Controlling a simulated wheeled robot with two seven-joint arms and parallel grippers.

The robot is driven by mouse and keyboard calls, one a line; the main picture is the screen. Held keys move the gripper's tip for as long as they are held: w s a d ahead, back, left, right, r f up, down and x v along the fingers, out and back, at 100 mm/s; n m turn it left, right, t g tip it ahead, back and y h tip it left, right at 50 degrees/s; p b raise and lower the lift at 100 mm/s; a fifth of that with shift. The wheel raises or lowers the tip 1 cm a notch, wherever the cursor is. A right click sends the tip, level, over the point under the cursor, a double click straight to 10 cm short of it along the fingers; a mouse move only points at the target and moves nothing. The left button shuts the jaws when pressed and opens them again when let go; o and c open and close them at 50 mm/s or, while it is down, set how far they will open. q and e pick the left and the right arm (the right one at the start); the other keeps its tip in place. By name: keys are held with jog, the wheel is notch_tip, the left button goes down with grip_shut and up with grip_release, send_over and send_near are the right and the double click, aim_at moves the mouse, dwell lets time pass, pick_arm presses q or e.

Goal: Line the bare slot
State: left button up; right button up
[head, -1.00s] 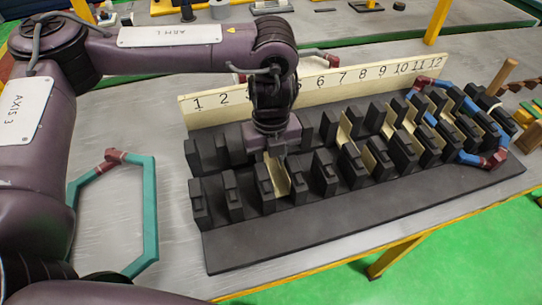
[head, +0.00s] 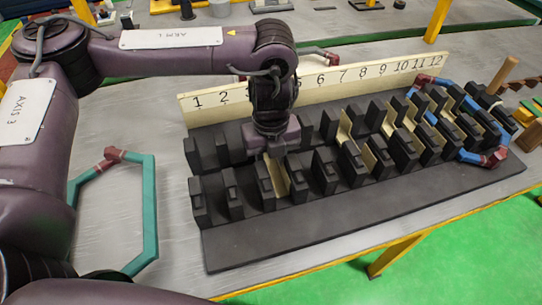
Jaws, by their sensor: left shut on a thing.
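The black stator block (head: 330,228) lies on the table with two rows of upright teeth and slots between them. A pale cream slot liner (head: 282,178) stands between two front-row teeth, left of the middle, below my left gripper (head: 275,158). The gripper points down and is shut on the liner; its fingertips are largely hidden. The liner's lower part sits down between the teeth. Other cream liners (head: 369,157) stand in slots further right. The leftmost slots look bare. My right gripper is not in view.
A cream number board (head: 340,80) stands behind the block; my arm hides some middle numbers. A blue coil with red ends (head: 470,157) lies over the right-hand teeth. A teal coil (head: 150,210) lies on the grey table at left. A wooden peg (head: 503,75) stands at right.

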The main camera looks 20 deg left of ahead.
aim_at(271, 167)
pick_arm(q)
jog(key=o, duration=0.9)
jog(key=shift+c, duration=0.2)
jog(key=shift+r, duration=0.2)
jog(key=shift+r+p, duration=0.6)
jog(key=shift+p, duration=0.4)
notch_tip(271, 167, up, 8)
jog(key=p, duration=0.8)
jog(key=shift+f, duration=0.25)
